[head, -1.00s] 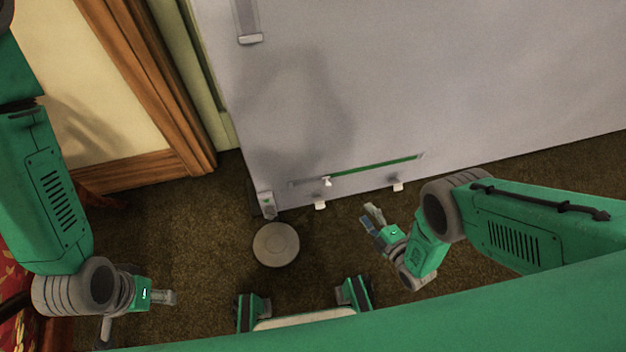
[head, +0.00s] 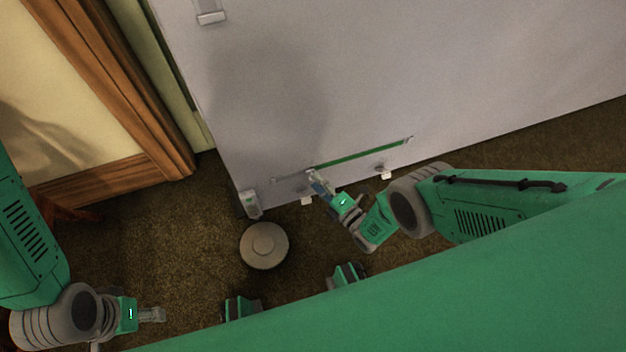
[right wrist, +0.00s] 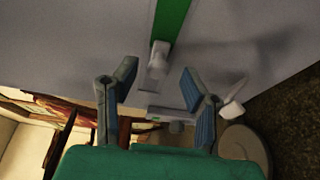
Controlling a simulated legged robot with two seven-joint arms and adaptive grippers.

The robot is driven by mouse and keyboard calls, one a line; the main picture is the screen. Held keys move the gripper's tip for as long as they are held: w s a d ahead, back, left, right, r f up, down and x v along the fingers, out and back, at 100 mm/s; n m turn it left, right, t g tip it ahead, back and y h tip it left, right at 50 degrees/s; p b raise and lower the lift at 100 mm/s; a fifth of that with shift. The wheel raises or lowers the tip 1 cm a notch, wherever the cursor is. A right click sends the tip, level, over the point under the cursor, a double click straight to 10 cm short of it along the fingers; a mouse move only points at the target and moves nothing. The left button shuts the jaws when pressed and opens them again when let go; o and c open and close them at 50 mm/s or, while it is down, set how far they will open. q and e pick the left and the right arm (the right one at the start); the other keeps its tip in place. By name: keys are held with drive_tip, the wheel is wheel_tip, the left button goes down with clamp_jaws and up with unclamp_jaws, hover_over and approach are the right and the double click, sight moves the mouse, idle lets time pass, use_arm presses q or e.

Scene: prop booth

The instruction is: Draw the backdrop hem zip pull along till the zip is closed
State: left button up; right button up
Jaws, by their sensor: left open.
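The hem zip runs along the bottom of the pale grey backdrop (head: 480,90). A green strip (head: 365,153) shows right of the pull; the track (head: 288,179) left of it is grey. The small pale zip pull (right wrist: 157,60) is at the green strip's end in the right wrist view. My right gripper (right wrist: 158,72) is open, its fingers on either side of the pull and apart from it. In the head view, my right gripper (head: 316,182) is at the zip and largely covers the pull. My left gripper (head: 155,315) is open and empty, low at the left, far from the zip.
White tabs (head: 306,200) stick out below the backdrop's bottom edge. A round grey disc (head: 264,245) lies on the brown carpet (head: 185,235) near the backdrop's lower left corner. A wooden frame (head: 100,80) stands at the left. Carpet between my left gripper and the disc is clear.

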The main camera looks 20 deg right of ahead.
drive_tip(key=shift+x, duration=1.1)
